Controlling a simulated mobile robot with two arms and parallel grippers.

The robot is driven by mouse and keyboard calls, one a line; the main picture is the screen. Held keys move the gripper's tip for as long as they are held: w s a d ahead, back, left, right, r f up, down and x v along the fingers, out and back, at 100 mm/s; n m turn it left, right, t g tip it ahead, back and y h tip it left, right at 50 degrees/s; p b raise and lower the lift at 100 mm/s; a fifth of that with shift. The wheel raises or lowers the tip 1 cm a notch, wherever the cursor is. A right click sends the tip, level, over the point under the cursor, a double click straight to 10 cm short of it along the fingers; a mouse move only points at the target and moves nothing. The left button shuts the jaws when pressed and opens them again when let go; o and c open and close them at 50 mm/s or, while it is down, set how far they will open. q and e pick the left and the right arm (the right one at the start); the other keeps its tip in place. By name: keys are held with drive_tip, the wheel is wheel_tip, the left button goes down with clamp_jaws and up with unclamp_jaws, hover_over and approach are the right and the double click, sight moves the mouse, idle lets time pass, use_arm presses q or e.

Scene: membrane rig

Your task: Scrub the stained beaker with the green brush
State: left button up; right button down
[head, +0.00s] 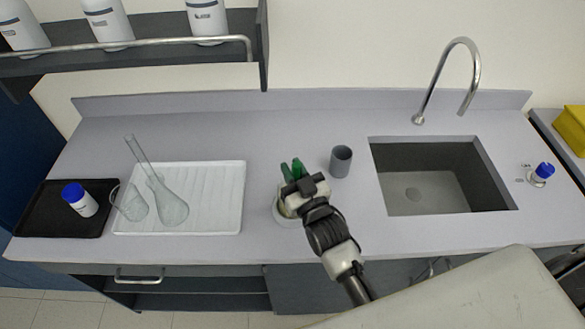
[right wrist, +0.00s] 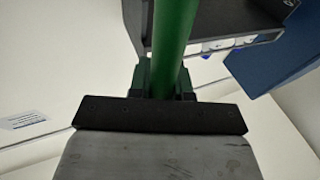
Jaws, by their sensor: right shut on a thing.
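My right gripper (head: 291,172) is shut on the green brush, whose green handle (right wrist: 175,45) stands between the fingers in the right wrist view. In the head view the gripper is over a round pale vessel (head: 279,217) with a yellowish-brown tint, near the counter's front edge. This may be the stained beaker; the gripper and wrist hide most of it. The brush's lower end is hidden, so I cannot tell whether it touches the vessel. My left gripper is not in view.
The white ribbed tray (head: 222,199) also holds a clear flask (head: 169,206). A black tray (head: 39,210) bears a blue-capped bottle (head: 83,201). A grey cup (head: 340,162) stands just right of my gripper, before the sink (head: 440,195) and tap (head: 440,78). The back counter is clear.

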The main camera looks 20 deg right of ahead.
wheel_tip(320, 180, up, 2)
drive_tip(key=shift+p, duration=0.75)
drive_tip(key=shift+f+b, duration=1.55)
drive_tip(key=shift+f, duration=0.55)
drive_tip(key=shift+w, duration=0.1)
